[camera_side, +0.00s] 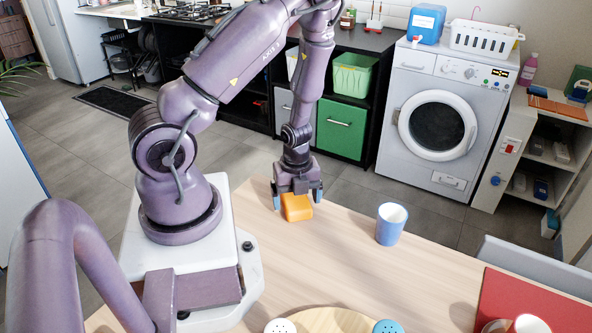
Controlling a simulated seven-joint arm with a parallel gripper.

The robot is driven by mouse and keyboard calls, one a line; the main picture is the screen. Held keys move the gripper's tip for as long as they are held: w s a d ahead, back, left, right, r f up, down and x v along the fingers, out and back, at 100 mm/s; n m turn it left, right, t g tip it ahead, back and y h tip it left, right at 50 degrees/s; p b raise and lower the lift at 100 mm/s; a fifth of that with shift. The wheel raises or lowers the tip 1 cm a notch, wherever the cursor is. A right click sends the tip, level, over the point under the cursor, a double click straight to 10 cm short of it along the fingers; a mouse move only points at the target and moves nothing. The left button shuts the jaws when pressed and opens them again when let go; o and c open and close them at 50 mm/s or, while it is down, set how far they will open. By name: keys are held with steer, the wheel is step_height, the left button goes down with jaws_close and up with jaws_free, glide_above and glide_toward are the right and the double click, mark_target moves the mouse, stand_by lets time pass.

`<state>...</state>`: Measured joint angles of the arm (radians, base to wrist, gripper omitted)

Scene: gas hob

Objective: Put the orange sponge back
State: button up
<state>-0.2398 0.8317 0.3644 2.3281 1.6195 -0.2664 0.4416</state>
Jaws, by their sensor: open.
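The orange sponge (297,207) is a small block near the far left edge of the wooden table, in the side view. My gripper (297,199) points down right at the sponge, with one finger on each side of it. The jaws are open. I cannot tell whether the fingers touch the sponge, or whether it rests flat on the table.
A blue cup (391,224) stands on the table to the right of the sponge. A round wooden board (333,321), two shakers and a red mat (510,300) are at the front. The table (330,262) is clear between them. A washing machine (428,115) stands behind.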

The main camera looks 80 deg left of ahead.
mark_target(297, 199)
steer(key=w+d+r+n+t+y, duration=0.15)
steer(key=w+r+n+t, duration=0.3)
steer(key=r, duration=0.85)
steer(key=w+r+n+t+y, duration=0.25)
steer(key=w+r+n, duration=0.25)
steer(key=r, duration=0.7)
steer(key=s+d+r+n+h, duration=0.2)
steer(key=s+d+r+n, duration=0.2)
steer(key=s+d, duration=0.2)
steer(key=s+d+r+n+g+h, duration=0.1)
steer(key=s+d+r+n+h, duration=0.1)
steer(key=s+d+r+n, duration=0.2)
steer(key=s+d, duration=0.2)
steer(key=d, duration=0.1)
steer(key=shift+d+r, duration=0.35)
steer(key=shift+r, duration=0.05)
steer(key=shift+n, duration=0.25)
